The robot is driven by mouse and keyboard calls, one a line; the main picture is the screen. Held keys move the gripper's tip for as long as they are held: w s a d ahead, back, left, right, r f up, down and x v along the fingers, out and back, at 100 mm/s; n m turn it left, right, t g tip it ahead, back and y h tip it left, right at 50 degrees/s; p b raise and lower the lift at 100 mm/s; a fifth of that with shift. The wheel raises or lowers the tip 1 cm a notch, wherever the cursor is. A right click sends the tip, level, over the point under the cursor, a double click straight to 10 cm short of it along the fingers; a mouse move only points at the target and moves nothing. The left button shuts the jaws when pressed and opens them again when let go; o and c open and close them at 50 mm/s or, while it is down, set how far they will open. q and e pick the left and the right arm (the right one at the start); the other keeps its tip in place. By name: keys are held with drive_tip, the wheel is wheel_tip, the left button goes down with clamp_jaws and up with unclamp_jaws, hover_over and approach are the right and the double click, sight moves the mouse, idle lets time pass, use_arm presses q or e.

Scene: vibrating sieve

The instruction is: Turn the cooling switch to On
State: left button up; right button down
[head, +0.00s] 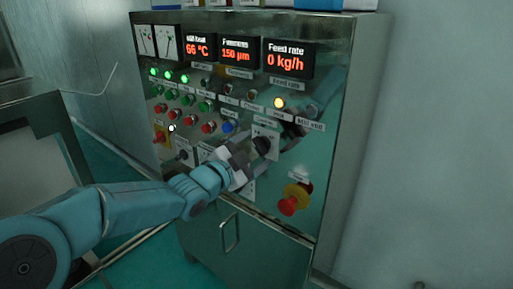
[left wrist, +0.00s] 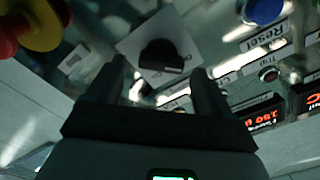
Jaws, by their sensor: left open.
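A black rotary knob (head: 262,145) sits on a white plate on the steel control panel (head: 335,110); its label is too small to read, so I cannot confirm it is the cooling switch. In the left wrist view the knob (left wrist: 163,57) lies ahead, between the two fingertips. My left gripper (head: 250,163) is open and empty, close in front of the panel at this knob; I cannot tell whether it touches. In the left wrist view its fingers (left wrist: 158,68) point at the plate. My right gripper is not in view.
A red mushroom button on a yellow base (head: 293,198) is to the lower right. Rows of lamps and buttons (head: 185,98) fill the left part, with a blue button (head: 228,127) nearby. Red displays (head: 287,60) are above. A door handle (head: 230,232) sticks out below.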

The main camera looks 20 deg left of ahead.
use_arm(q)
drive_tip(key=shift+x, duration=0.8)
